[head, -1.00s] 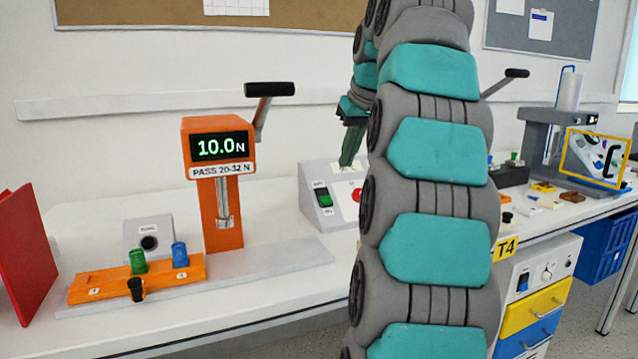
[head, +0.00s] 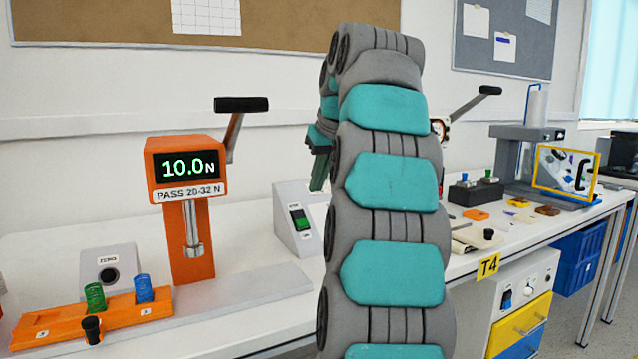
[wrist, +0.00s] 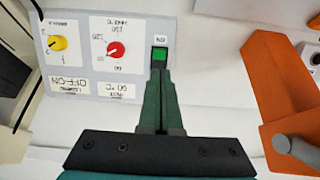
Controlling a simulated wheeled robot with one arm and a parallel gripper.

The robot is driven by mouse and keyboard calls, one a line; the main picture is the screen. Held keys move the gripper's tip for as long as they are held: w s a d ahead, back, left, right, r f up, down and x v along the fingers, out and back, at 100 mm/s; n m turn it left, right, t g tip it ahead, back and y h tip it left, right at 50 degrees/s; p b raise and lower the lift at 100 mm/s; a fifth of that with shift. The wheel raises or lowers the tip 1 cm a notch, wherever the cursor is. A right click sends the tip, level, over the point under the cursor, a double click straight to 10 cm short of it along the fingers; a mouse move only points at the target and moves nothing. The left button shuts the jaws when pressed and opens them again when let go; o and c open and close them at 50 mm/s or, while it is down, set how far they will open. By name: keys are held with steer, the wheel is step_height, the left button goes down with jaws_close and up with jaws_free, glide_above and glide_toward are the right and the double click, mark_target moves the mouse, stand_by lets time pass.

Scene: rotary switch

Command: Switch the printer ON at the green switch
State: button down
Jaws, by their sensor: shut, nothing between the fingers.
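The green switch (head: 300,219) sits in a dark frame on the sloped face of a light grey control box (head: 290,194). In the wrist view, the green switch (wrist: 160,54) is at the end of the panel (wrist: 135,45), beside a red knob (wrist: 116,50) and a yellow knob (wrist: 58,43). My gripper (wrist: 160,72) is shut and empty, its dark green fingertips just at the near edge of the switch. I cannot tell whether they touch it. In the head view my gripper (head: 317,185) is above and right of the switch; my arm hides the rest of the box.
An orange force tester (head: 185,200) reading 10.0 N stands left of the box, its black lever handle (head: 241,104) sticking up. An orange tray (head: 60,326) with green and blue springs is at front left. Bench surface between tester and box is clear.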

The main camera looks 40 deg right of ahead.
mark_target(304, 223)
steer(key=x, duration=1)
steer(key=shift+w+f, duration=0.15)
steer(key=shift+w, duration=0.1)
steer(key=shift+f+t+b, duration=0.3)
steer(key=shift+f+b, duration=0.35)
steer(key=shift+b, duration=0.35)
steer(key=shift+r+p, duration=0.35)
steer(key=shift+p, duration=0.05)
steer(key=shift+r, duration=0.1)
steer(key=shift+r+p, duration=0.5)
steer(key=shift+r, duration=0.25)
